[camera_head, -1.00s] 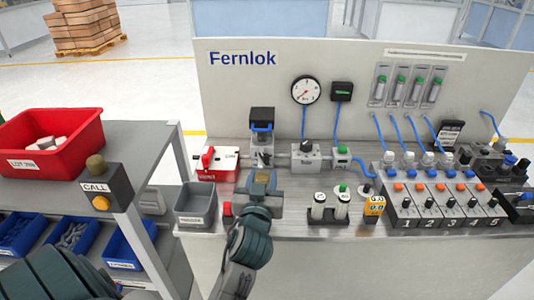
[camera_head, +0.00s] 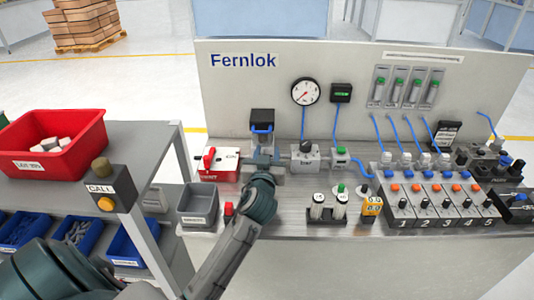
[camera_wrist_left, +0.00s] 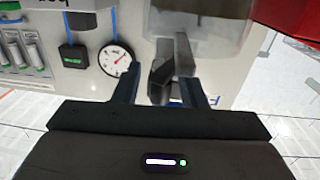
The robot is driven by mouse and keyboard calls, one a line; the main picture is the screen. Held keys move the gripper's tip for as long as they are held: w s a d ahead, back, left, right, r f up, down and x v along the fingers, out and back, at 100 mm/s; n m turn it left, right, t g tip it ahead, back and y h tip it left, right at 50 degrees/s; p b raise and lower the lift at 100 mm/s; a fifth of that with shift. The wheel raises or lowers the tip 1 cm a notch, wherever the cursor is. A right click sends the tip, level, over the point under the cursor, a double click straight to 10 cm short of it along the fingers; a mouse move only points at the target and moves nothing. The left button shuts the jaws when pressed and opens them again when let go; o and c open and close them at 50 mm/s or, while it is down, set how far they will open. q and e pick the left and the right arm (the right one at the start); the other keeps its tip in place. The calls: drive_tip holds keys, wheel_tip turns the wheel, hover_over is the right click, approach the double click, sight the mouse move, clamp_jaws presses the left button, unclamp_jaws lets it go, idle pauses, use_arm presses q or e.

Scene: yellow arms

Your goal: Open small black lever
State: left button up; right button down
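A small black lever-like piece (camera_wrist_left: 160,76) shows in that gap, beside a grey post (camera_wrist_left: 184,56). I cannot tell if a finger touches it. In the head view the gripper and arm hide this spot. My right gripper is not in view.
A round gauge (camera_head: 305,92) is on the panel. A grey bin (camera_head: 198,204), a vial rack (camera_head: 328,214) and numbered switch boxes (camera_head: 430,208) stand on the bench. A shelf with a red bin (camera_head: 85,152) is left.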

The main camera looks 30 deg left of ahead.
use_arm(q)
clamp_jaws()
drive_tip(key=shift+s+a+r+m+t+h+p, duration=0.1)
drive_tip(key=shift+s+m+t+h+p, duration=0.15)
drive_tip(key=shift+m+t+h+p, duration=0.6)
drive_tip(key=shift+s+m+h, duration=0.1)
drive_tip(key=shift+m+h, duration=0.45)
drive_tip(key=shift+h, duration=0.5)
unclamp_jaws()
drive_tip(key=b+v, duration=0.3)
drive_tip(key=v, duration=0.7)
drive_tip(key=shift+s, duration=0.4)
